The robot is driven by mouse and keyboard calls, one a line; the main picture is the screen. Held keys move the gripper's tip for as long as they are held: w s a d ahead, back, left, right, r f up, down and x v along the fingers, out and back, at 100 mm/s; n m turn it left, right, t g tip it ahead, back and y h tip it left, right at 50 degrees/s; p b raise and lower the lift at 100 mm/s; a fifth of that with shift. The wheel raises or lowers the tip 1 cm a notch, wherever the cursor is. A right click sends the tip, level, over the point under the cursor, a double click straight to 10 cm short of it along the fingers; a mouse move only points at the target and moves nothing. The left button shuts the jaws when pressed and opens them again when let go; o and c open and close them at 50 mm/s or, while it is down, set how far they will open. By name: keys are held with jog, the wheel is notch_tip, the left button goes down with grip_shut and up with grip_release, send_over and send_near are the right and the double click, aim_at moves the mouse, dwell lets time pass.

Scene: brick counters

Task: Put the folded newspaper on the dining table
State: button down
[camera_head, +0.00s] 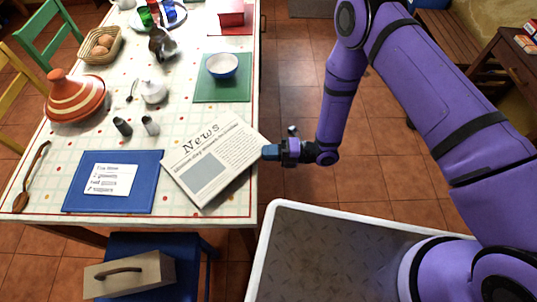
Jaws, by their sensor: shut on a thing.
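The folded newspaper (215,157), headed "News", is a pale printed sheet at the right edge of the dining table. It lies over or just above the tabletop, its right corner out past the edge; I cannot tell whether it touches the table. The dining table (185,75) has a white patterned cloth with red dots. My gripper (268,152) is right of the table edge, shut on the newspaper's right corner. Its fingertips are small and partly hidden by the paper.
Left of the newspaper is a blue placemat (140,195) with a written paper (111,179). Two shakers (150,125), a striped tagine (75,97), a white sugar pot (153,91) and a green placemat (235,92) with a blue bowl (222,66) stand beyond. A blue chair (180,246) holds a box (130,277).

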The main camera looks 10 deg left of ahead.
jog(key=shift+f, duration=0.9)
jog(key=c, duration=1.2)
grip_release()
jog(key=shift+f, duration=0.1)
jog(key=shift+o, duration=0.2)
